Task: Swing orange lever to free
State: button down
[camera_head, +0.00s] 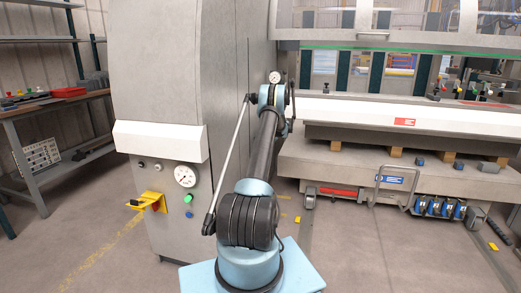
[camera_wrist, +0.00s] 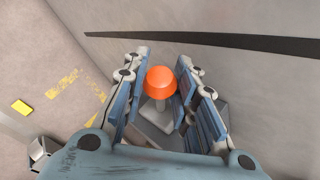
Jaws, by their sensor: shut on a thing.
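The orange lever (camera_wrist: 160,80) shows in the wrist view as a round orange knob on a short pale stem. The stem rises from a grey bracket (camera_wrist: 158,120) on the machine's side. My gripper (camera_wrist: 161,86) has its two blue-padded fingers on either side of the knob and is shut on it. The lower part of the stem and bracket is partly hidden by the fingers. In the head view my arm reaches away along the cabinet's right side, and I cannot make out the lever or the fingers there.
A tall grey cabinet (camera_head: 185,75) stands left of my arm, with a gauge and a yellow bracket (camera_head: 150,202). The bender's bed (camera_head: 400,170) lies right, with a trolley handle (camera_head: 393,180) in front. A workbench (camera_head: 50,105) stands far left. Floor at front left is clear.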

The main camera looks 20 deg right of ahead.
jog(key=shift+w, duration=0.1)
dwell(0.3)
jog(key=c, duration=1.3)
grip_release()
jog(key=v, duration=1.2)
